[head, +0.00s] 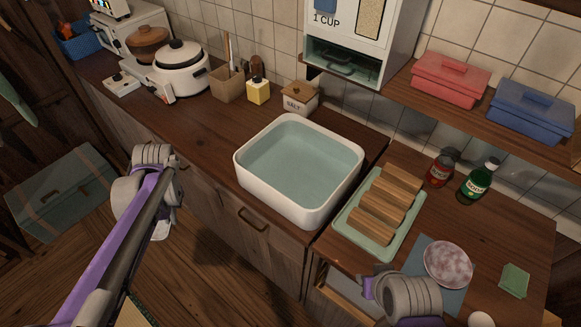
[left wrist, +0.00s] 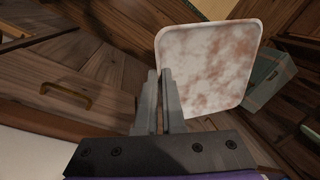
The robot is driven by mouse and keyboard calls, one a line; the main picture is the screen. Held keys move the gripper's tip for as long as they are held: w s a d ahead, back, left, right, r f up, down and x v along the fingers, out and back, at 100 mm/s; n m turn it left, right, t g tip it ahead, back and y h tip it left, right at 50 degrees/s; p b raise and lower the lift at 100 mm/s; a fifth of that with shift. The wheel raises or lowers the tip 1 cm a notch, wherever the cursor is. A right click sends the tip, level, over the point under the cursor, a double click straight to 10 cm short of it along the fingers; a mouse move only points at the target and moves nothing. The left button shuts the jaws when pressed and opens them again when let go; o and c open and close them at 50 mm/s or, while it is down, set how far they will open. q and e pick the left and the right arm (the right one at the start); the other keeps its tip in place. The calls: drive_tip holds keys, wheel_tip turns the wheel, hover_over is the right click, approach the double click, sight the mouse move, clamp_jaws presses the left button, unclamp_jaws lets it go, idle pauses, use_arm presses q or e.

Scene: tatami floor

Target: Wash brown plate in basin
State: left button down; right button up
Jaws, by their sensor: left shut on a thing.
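My left gripper (head: 168,190) is in front of the counter, left of the basin. In the left wrist view its fingers (left wrist: 160,80) are shut on the edge of a whitish, rounded-square plate with brown blotches (left wrist: 210,65). In the head view, the arm and gripper largely hide this plate. The white basin (head: 280,205) stands on the counter, with pale greenish water (head: 300,160) inside. The plate is outside it. My right gripper (head: 378,285) is low at the right, near the counter's front edge; its fingers do not show clearly.
A green rack with wooden slats (head: 348,228) stands right of the basin. A round reddish-blotched plate (head: 448,263) lies on a blue cloth (head: 425,247). Two bottles (head: 478,180) and a green sponge-like square (head: 514,280) are farther right. A salt box (head: 300,98) stands behind the basin.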

use_arm(q)
drive_tip(key=shift+w+a, duration=0.8)
drive_tip(key=shift+a, duration=0.2)
drive_tip(key=shift+w+a, duration=0.8)
drive_tip(key=shift+a, duration=0.2)
drive_tip(key=shift+s+d, duration=0.1)
drive_tip(key=shift+s+d, duration=0.75)
drive_tip(key=shift+d, duration=0.2)
drive_tip(key=shift+s+d, duration=0.75)
drive_tip(key=shift+d, duration=0.2)
drive_tip(key=shift+w+a, duration=0.8)
drive_tip(key=shift+a, duration=0.2)
drive_tip(key=shift+w+a, duration=0.8)
drive_tip(key=shift+a, duration=0.2)
